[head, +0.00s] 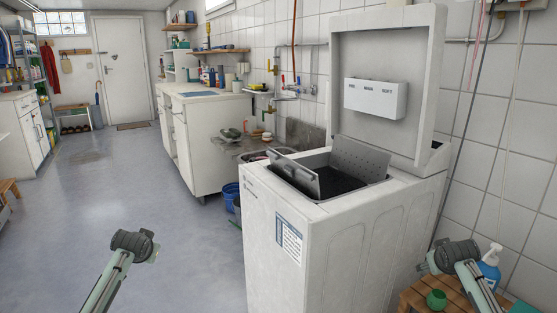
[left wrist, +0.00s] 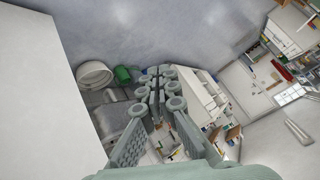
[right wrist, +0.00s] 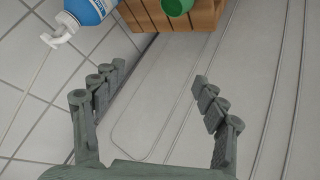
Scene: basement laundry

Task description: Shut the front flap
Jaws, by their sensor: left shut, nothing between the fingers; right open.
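The white top-loading washer (head: 350,235) stands at the right with its lid (head: 380,75) raised. Its drum opening (head: 333,182) is dark inside. The front flap (head: 297,176) stands up, tilted, on the front side of the opening. The perforated rear flap (head: 362,158) also stands open behind it. My left gripper (head: 146,246) is over the floor, left of and apart from the washer; in the left wrist view its fingers (left wrist: 160,78) are shut and empty. My right gripper (head: 430,264) is low beside the washer's right side; its fingers (right wrist: 160,75) are open and empty.
A sink and white cabinet (head: 205,135) stand behind the washer. The floor at left is clear.

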